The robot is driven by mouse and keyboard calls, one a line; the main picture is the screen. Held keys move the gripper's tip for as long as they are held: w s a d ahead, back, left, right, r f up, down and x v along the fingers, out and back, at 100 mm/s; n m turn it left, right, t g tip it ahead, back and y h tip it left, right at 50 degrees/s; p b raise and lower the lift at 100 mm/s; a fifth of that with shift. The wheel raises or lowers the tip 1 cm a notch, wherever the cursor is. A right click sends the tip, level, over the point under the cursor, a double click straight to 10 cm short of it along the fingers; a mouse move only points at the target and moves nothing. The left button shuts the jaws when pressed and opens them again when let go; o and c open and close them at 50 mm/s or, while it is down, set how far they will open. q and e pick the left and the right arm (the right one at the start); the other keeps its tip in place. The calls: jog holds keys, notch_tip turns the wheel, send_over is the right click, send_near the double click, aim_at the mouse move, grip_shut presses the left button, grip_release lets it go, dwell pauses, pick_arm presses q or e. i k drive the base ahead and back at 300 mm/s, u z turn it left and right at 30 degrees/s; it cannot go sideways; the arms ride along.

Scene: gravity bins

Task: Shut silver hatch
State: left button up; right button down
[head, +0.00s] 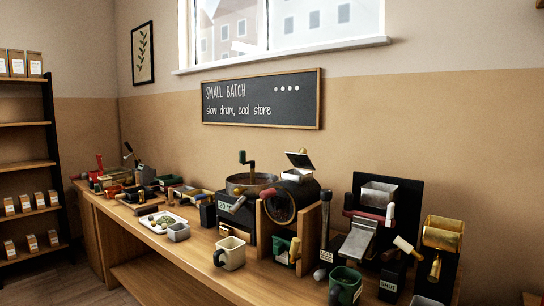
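The roaster rests between wooden supports (312,222) on the long wooden counter. Neither of my grippers shows in the head view.
A cream mug (230,253) and green mug (345,285) sit in front.

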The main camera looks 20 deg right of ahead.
aim_at(301, 159)
jog(key=u, duration=0.8)
jog(key=i, duration=1.2)
jog(key=z, duration=1.5)
